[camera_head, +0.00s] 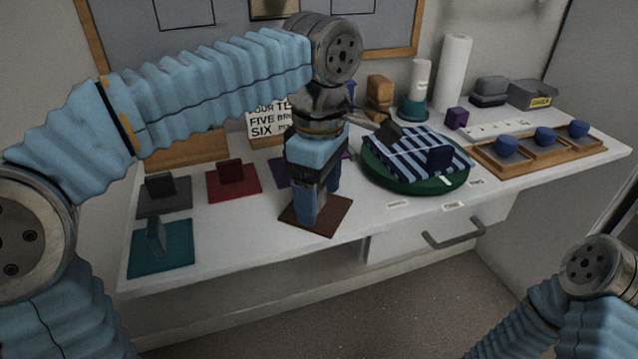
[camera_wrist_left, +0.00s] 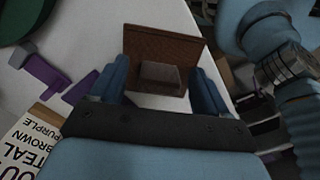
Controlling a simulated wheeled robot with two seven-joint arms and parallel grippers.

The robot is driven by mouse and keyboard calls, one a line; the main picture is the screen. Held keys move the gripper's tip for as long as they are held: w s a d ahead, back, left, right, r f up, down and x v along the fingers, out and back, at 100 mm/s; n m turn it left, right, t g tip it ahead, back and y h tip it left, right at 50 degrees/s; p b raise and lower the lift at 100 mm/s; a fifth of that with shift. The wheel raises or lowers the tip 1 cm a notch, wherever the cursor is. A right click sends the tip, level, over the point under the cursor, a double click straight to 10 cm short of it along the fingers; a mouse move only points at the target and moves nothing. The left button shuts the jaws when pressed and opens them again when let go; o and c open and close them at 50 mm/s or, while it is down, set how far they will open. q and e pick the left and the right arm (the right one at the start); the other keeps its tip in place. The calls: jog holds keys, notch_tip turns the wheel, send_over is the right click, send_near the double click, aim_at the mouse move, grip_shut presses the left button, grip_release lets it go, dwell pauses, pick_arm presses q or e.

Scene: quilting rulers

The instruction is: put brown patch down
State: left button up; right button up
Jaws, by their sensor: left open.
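The brown patch (camera_head: 330,220) lies flat on the white table near its front edge. My left gripper (camera_head: 310,215) points down over it. In the left wrist view the brown patch (camera_wrist_left: 165,50) shows with its raised block (camera_wrist_left: 160,77) between the two fingers of the left gripper (camera_wrist_left: 160,92). The fingers stand apart on either side of the block. In the head view the gripper hides the block. Part of my right arm shows at the lower right; its gripper is out of view.
Grey (camera_head: 164,193), red (camera_head: 234,181) and teal (camera_head: 160,248) patches with handles lie to the left. A green round mat (camera_head: 378,176) bears a striped cloth (camera_head: 408,150) on the right. A wooden tray (camera_head: 590,150) holds blue knobs. A printed sign (camera_head: 268,121) stands behind.

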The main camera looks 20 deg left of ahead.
aim_at(320, 189)
pick_arm(q)
notch_tip(320, 189, up, 12)
jog(key=p, duration=0.3)
